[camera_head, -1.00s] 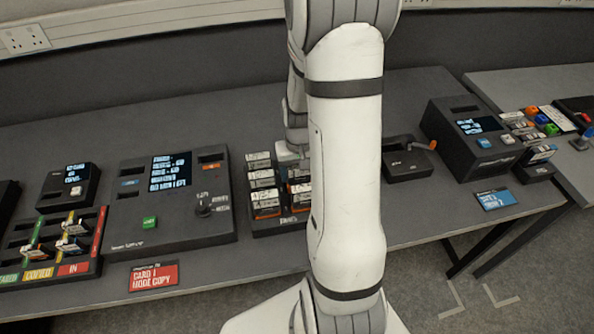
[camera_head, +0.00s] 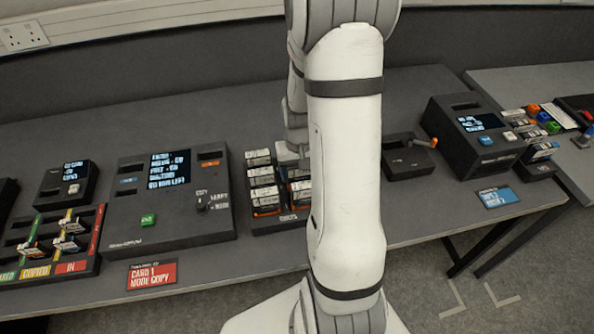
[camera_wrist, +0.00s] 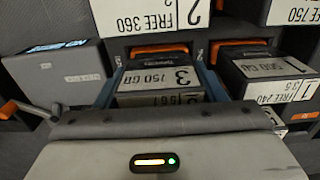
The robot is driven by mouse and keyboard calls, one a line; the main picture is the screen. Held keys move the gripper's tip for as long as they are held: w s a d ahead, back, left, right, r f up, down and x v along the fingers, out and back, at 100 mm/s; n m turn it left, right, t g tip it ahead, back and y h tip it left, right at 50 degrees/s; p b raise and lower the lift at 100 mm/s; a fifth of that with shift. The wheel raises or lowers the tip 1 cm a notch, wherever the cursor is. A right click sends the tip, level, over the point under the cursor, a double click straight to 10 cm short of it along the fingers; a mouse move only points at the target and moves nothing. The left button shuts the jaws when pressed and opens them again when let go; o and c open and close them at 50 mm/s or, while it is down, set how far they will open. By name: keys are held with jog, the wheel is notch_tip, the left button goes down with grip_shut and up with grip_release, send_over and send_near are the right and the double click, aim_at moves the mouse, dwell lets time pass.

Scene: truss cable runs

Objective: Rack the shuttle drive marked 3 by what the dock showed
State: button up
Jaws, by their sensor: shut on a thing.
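In the head view my gripper (camera_head: 290,158) is at the drive rack (camera_head: 273,226), partly hidden behind my arm. The wrist view shows drives in slots close around the held one, one labelled 2, FREE 360 (camera_wrist: 150,18) and one labelled 1, FREE 240 (camera_wrist: 268,75). The dock (camera_head: 462,150) with a lit screen stands to the right; its text is too small to read surely.
A copier unit (camera_head: 125,222) with a screen and a green button stands left of the rack. A red card (camera_head: 153,274) reads CARD 1 MODE COPY. A small black box with an orange lever (camera_head: 408,167) stands between arm and dock. Free desk lies behind.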

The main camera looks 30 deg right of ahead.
dwell(0.4)
jog(key=o, duration=1.6)
jog(key=shift+f, duration=0.1)
jog(key=shift+s, duration=0.1)
jog(key=shift+r+p, duration=2.65)
jog(key=shift+r, duration=1.2)
